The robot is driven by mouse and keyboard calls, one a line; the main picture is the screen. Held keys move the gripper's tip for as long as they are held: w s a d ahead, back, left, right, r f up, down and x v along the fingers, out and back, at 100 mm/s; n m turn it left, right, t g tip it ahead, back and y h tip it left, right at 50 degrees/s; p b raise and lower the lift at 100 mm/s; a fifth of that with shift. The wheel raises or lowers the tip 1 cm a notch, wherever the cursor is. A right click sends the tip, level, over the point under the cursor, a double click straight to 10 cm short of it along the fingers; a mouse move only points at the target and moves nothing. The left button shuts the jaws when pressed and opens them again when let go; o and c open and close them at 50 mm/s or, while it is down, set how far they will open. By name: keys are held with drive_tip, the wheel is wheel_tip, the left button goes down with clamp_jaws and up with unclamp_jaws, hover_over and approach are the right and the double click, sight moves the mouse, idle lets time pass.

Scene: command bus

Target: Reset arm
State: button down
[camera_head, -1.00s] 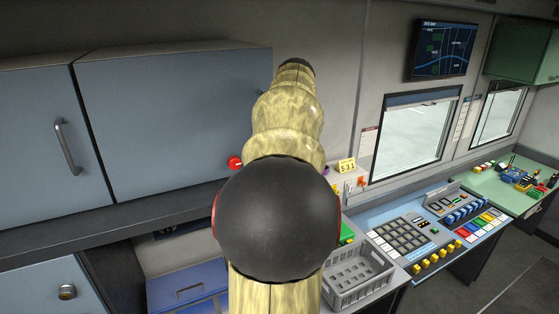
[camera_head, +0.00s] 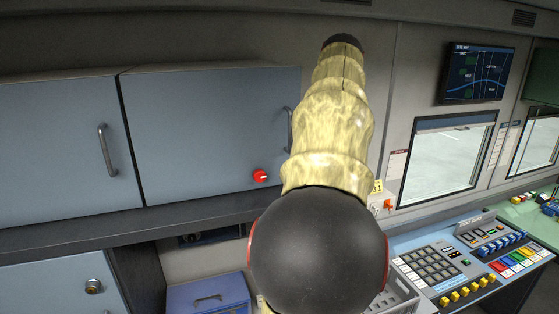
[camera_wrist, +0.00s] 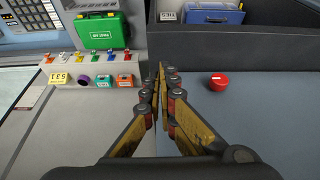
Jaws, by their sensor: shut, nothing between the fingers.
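My gripper (camera_wrist: 164,72) shows in the wrist view, its two fingers closed together at the tips with nothing between them. It points at the place where a light grey surface meets a dark blue-grey one and appears clear of both. In the head view my mottled yellow arm with a large black joint reaches up through the middle of the picture. The gripper itself cannot be seen there.
Blue-grey cabinets (camera_head: 205,135) fill the left, with a red knob (camera_head: 260,176) on one; it also shows right of the fingers (camera_wrist: 218,82). A button console (camera_head: 440,265) stands right. A green case (camera_wrist: 98,32), small switches and a yellow tag (camera_wrist: 60,99) lie left of the fingers.

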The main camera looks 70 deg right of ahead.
drive_tip(key=w+a+f+n+t, duration=0.1)
drive_tip(key=w+a+f+n, duration=0.15)
drive_tip(key=w+a, duration=0.65)
drive_tip(key=w+a+f+n, duration=0.1)
drive_tip(key=w+a+f, duration=0.2)
drive_tip(key=w+a, duration=0.6)
drive_tip(key=a+f+n+y, duration=0.1)
drive_tip(key=a+f, duration=0.3)
drive_tip(key=a, duration=0.4)
drive_tip(key=a+f+n+t, duration=0.1)
drive_tip(key=a+f, duration=0.2)
drive_tip(key=a, duration=0.5)
drive_tip(key=a+f+n+y, duration=0.15)
drive_tip(key=a+f, duration=0.25)
drive_tip(key=a, duration=0.4)
drive_tip(key=s+a+f+n+b, duration=0.1)
drive_tip(key=s+a+f, duration=0.2)
drive_tip(key=a+f, duration=0.2)
drive_tip(key=s+a+f+n, duration=0.1)
drive_tip(key=s+a+f, duration=0.2)
drive_tip(key=a+f, duration=0.15)
wheel_tip(320, 180, down, 26)
drive_tip(key=b, duration=2.7)
drive_tip(key=shift+w+a+f+t+y, duration=0.15)
drive_tip(key=shift+w+a+t+y, duration=0.1)
drive_tip(key=shift+w+t+y, duration=0.1)
